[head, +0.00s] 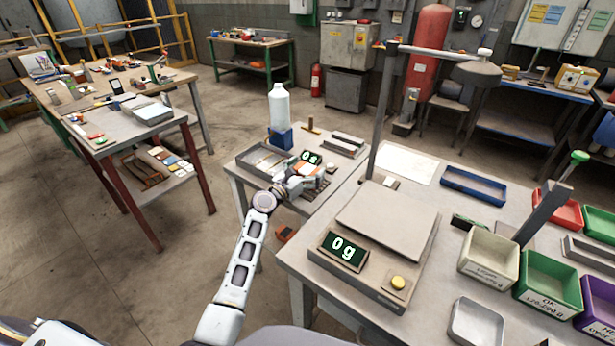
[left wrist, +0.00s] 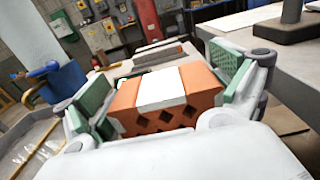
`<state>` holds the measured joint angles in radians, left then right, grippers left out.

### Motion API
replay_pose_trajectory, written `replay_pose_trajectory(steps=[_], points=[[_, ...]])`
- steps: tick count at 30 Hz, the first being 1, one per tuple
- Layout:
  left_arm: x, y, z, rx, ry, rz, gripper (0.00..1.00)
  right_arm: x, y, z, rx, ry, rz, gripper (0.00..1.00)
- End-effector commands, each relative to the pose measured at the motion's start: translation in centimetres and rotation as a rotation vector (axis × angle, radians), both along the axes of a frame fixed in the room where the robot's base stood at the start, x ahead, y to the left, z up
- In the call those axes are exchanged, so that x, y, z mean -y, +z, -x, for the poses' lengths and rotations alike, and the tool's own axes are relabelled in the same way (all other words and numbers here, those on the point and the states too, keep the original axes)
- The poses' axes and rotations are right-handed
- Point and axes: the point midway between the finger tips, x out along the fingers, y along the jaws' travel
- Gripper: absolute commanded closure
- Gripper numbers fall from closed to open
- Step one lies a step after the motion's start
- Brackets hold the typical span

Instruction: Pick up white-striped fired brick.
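The white-striped fired brick (left wrist: 165,98) is orange with a white band across its middle and diamond-shaped holes in its near face. In the left wrist view it lies between the two green-padded fingers of my left gripper (left wrist: 160,100). A gap shows beside the left finger, and the right finger is close to the brick's end; contact cannot be made out. In the head view my left gripper (head: 300,180) is over the small table, with the orange brick (head: 308,170) partly hidden by it. My right gripper is not in view.
A grey tray (head: 246,164), a white bottle (head: 279,107) on a blue base and grey bars (head: 347,142) stand around the brick on the small table. A large scale (head: 385,225) reading 0 g and several colored bins stand on the right table.

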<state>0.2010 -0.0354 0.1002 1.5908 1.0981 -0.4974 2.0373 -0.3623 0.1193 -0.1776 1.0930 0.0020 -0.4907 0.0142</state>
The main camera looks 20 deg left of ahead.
Motion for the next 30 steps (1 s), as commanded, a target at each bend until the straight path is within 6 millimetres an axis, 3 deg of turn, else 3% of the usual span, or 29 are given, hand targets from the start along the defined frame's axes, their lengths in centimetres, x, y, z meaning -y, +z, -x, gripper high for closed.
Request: replay_pose_trajectory(steps=[1,7,22,27,30], points=[[0.0,0.0,0.0,0.0,0.0,0.0,0.18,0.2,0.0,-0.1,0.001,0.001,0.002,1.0],[0.0,0.0,0.0,0.0,0.0,0.0,0.44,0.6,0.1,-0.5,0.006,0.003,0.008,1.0],[0.0,1.1,0.0,0.002,0.0,0.002,0.44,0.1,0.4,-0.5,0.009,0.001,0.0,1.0],[0.0,2.6,0.0,0.004,0.001,0.001,0.44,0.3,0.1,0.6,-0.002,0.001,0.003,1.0],[0.0,3.9,0.0,0.005,0.0,0.002,0.44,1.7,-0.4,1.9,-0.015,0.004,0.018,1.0]])
